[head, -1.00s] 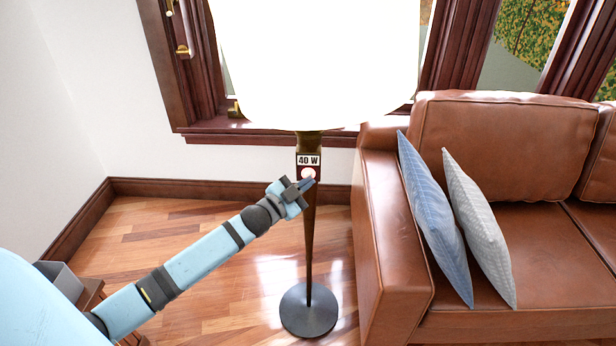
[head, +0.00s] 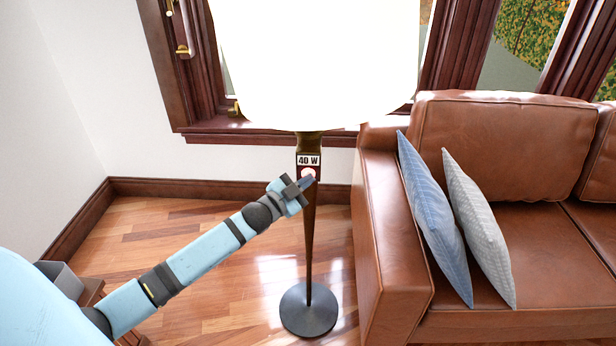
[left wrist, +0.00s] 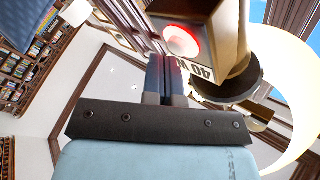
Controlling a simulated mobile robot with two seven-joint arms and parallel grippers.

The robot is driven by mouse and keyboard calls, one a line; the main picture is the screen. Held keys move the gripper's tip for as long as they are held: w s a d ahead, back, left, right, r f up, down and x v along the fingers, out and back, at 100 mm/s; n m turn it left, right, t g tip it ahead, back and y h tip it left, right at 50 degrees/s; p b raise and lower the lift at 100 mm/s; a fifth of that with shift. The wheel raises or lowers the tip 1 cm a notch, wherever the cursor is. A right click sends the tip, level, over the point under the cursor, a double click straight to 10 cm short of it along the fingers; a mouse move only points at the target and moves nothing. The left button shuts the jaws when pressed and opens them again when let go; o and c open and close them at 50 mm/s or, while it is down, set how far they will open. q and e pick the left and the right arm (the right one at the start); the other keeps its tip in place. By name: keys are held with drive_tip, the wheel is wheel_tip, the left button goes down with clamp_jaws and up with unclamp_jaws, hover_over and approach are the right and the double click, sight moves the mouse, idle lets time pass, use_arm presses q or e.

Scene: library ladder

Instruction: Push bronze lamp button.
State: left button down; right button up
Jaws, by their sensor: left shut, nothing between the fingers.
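The bronze lamp (head: 308,240) stands upright on a dark round base, with a large, bright white shade (head: 315,60) on top. Its pale round button (head: 309,173) sits just below a "40 W" label (head: 308,160). In the left wrist view the button (left wrist: 182,41) is white with a red ring on the bronze housing (left wrist: 215,30). My left gripper (head: 308,183) is shut and empty, its fingertips at the lower edge of the button. In the left wrist view the fingertips (left wrist: 166,62) are close below the button; contact cannot be told. My right gripper is not in view.
A brown leather sofa (head: 385,240) with a blue cushion (head: 428,210) and a grey cushion (head: 480,225) stands close to the right of the lamp. A window with a dark wood sill (head: 250,139) is behind. Bare wooden floor (head: 215,300) lies left of the lamp.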

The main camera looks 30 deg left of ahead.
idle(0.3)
use_arm(q)
drive_tip(key=shift+s+d+p, duration=0.25)
drive_tip(key=shift+s+p, duration=0.15)
drive_tip(key=s+d+p, duration=0.3)
drive_tip(key=s, duration=0.2)
idle(0.5)
drive_tip(key=shift+s+d+f, duration=0.1)
